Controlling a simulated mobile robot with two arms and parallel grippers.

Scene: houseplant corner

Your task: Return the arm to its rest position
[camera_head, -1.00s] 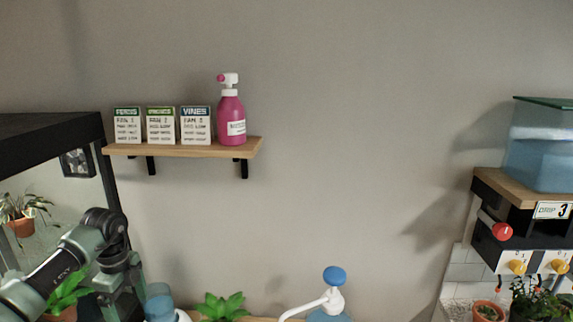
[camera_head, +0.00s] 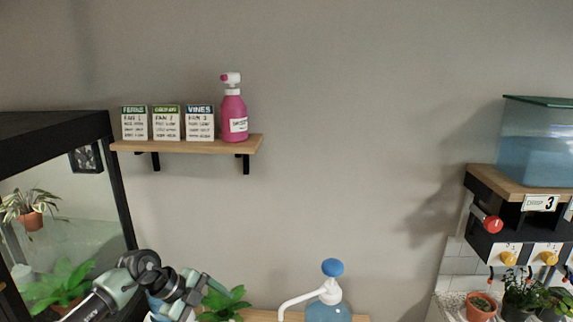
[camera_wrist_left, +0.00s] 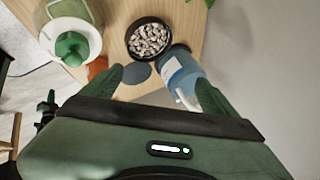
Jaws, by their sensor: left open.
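My left arm (camera_head: 140,272) comes in from the lower left in the head view, bent low in front of the glass case. Its green gripper (camera_head: 203,292) is in front of the leafy green plant (camera_head: 226,302), with its fingertips hard to make out. In the left wrist view the two dark green fingers (camera_wrist_left: 164,88) are apart, with nothing held between them. A blue bottle with a white label (camera_wrist_left: 180,72) shows beyond the fingers, near the right one. My right gripper is in neither view.
A shelf (camera_head: 190,147) holds cards and a pink spray bottle (camera_head: 233,112). A blue-topped pump bottle (camera_head: 330,300) stands at the bottom middle. The wrist view shows a pebble bowl (camera_wrist_left: 150,38) and a green-and-white container (camera_wrist_left: 72,42).

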